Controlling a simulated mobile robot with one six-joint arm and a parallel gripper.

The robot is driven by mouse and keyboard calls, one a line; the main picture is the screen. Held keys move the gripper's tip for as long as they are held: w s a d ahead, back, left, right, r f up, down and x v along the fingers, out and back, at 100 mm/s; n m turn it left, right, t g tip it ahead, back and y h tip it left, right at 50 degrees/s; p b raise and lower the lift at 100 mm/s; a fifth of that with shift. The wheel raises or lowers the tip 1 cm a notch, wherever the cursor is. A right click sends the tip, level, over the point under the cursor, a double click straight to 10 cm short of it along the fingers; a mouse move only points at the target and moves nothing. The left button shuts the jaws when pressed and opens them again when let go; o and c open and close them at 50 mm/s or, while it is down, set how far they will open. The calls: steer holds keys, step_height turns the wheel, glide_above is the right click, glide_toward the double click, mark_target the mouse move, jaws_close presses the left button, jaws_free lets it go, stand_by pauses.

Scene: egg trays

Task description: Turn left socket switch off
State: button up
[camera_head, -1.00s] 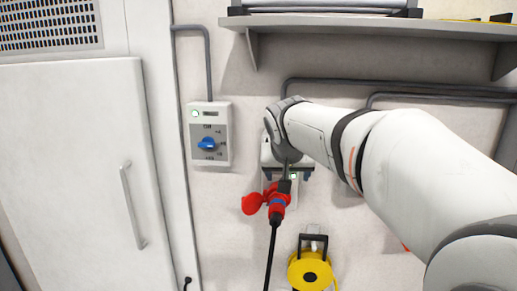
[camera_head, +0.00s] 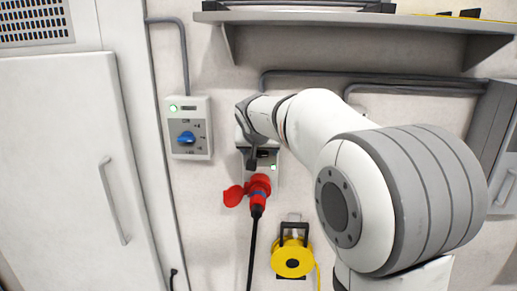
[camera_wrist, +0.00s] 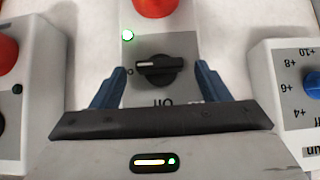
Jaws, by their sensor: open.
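The left socket (camera_wrist: 188,45) is a pale grey box on the wall with a black rotary switch (camera_wrist: 158,69) and a lit green light (camera_wrist: 127,35). The white mark on the switch lies about level, pointing left in the wrist view. My gripper (camera_wrist: 160,70) is open, its blue fingers on either side of the switch; contact cannot be told. In the head view the socket (camera_head: 262,180) is partly hidden by my gripper (camera_head: 257,158). A red plug (camera_head: 258,190) with a black cable is in its lower part, beside an open red lid (camera_head: 233,196).
A control box with a blue knob (camera_head: 186,138) is left of the socket. Another socket (camera_wrist: 35,75) shows at the left of the wrist view. A yellow cable reel (camera_head: 292,260) hangs below right. A shelf (camera_head: 350,20) runs above; a white door (camera_head: 70,160) is left.

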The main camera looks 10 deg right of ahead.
steer(key=c, duration=1)
steer(key=shift+a+f+b, duration=0.1)
steer(key=shift+b, duration=0.25)
steer(key=h+b, duration=0.1)
steer(key=n+h+b, duration=0.1)
steer(key=b, duration=0.1)
steer(key=shift+w+a+f+n+g+h, duration=0.1)
steer(key=shift+a+f+n+g+h, duration=0.1)
steer(key=shift+a+n+g+h, duration=0.15)
steer(key=h+b, duration=0.1)
steer(key=n+h+b, duration=0.1)
steer(key=h, duration=0.1)
steer(key=a+n+h+b, duration=0.1)
steer(key=b, duration=0.1)
steer(key=shift+w+f+h, duration=0.15)
steer(key=shift+f+h, duration=0.1)
steer(key=shift+f, duration=0.05)
steer(key=n+h+b, duration=0.2)
steer(key=h+b, duration=0.1)
steer(key=shift+a+f+n, duration=0.2)
steer(key=shift+f+n, duration=0.05)
steer(key=shift+f, duration=0.15)
steer(key=shift+f+n+t+h+b, duration=0.25)
steer(key=shift+n+t+h+b, duration=0.3)
steer(key=shift+n+h+b, duration=0.85)
